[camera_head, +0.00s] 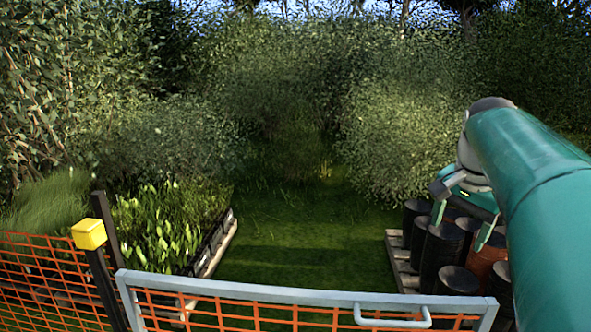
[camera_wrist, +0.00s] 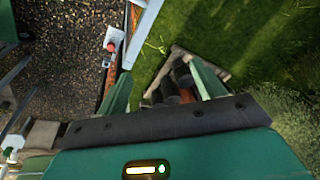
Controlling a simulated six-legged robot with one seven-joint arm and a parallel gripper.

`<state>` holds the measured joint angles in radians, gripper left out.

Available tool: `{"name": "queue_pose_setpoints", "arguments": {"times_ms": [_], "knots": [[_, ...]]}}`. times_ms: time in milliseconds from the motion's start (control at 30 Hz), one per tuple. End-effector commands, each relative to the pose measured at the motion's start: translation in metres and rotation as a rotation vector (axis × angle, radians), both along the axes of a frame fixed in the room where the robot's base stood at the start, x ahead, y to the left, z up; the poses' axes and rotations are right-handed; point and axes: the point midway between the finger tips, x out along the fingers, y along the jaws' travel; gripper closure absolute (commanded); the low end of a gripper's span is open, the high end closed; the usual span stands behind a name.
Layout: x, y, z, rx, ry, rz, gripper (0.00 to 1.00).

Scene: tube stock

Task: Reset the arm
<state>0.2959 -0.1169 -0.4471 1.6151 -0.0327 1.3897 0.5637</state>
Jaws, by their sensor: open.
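My arm reaches in from the right edge of the head view, a thick teal-green link. My gripper (camera_head: 462,218) hangs at its end with the two green fingers spread apart and nothing between them. Behind and below it in that view stand several dark drums and one rusty orange drum (camera_head: 485,262). The wrist view shows the two fingers of my gripper (camera_wrist: 163,90) apart, with a pallet (camera_wrist: 176,56) and drums seen between them, lower down. I cannot tell the exact height of the fingers over the drums.
A grey gate rail (camera_head: 300,291) with a handle (camera_head: 392,318) and orange mesh crosses the front. A black post with a yellow cap (camera_head: 89,234) stands left. Potted plants (camera_head: 165,222) sit on a pallet at left. Open grass (camera_head: 290,240) lies between; dense bushes (camera_head: 400,125) close the back.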

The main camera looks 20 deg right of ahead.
Motion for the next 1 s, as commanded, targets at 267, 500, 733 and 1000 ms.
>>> {"name": "queue_pose_setpoints", "arguments": {"times_ms": [267,500,733,1000], "knots": [[0.009,0.167,-0.058,-0.082,-0.100,0.622,0.31],[-0.027,0.282,-0.122,-0.233,-0.150,1.087,0.31],[-0.048,0.315,-0.154,-0.313,-0.160,1.261,0.31],[-0.049,0.315,-0.155,-0.314,-0.159,1.263,0.41]]}}
